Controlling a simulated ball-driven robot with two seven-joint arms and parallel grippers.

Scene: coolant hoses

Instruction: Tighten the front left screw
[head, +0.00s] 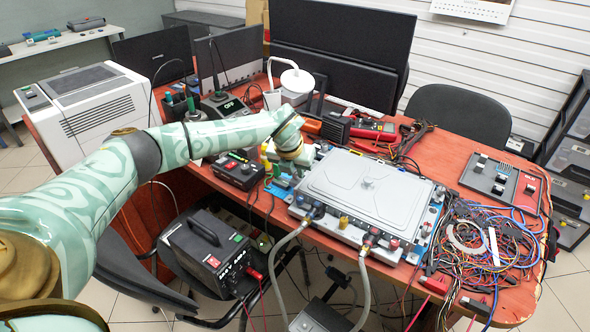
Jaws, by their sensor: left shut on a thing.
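A grey battery-like unit with a flat lid (365,187) lies on the red-brown table. Two grey hoses (366,280) run from its front edge, with dark fittings there. The left hose's fitting (317,211) is at the front left corner; a screw there is too small to make out. My left gripper (284,178) is low at the unit's left side, by small blue parts. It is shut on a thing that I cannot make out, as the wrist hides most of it. My right gripper is not in view.
A tangle of coloured wires (487,240) lies right of the unit. A black control box (239,170) stands left of my gripper. A black power supply (208,252) stands below the table's front edge. Tools and a red meter (372,130) lie behind the unit.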

